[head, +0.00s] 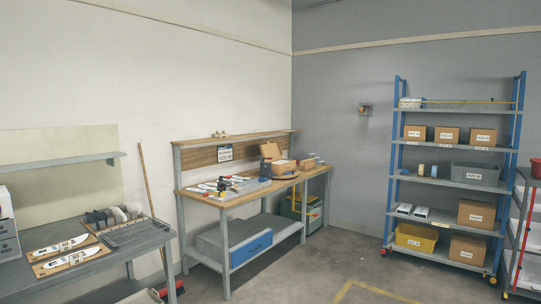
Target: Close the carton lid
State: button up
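A small brown carton (285,169) stands toward the right part of the wooden-topped workbench by the far wall. Its lid (270,150) is open and stands up, leaning back at the carton's left side. The carton is far off and small in the head view, so I cannot tell what is inside it. My gripper is not in view.
The workbench (238,200) also holds a grey tray with several small items. A nearer table (100,268) at left carries insole boards and a dark rack. A blue shelf rack (459,184) with boxes stands at right. The floor (325,280) between is clear.

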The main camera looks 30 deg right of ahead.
aim_at(275, 150)
jog(key=k, duration=0.65)
jog(key=z, duration=0.5)
jog(key=i, duration=1.25)
jog(key=z, duration=0.95)
jog(key=i, duration=2.5)
jog(key=z, duration=0.45)
jog(key=i, duration=2.5)
jog(key=u, duration=0.25)
jog(key=i, duration=1.65)
jog(key=u, duration=0.75)
jog(key=i, duration=0.85)
jog(key=u, duration=1.9)
jog(key=i, duration=1.15)
jog(key=u, duration=0.65)
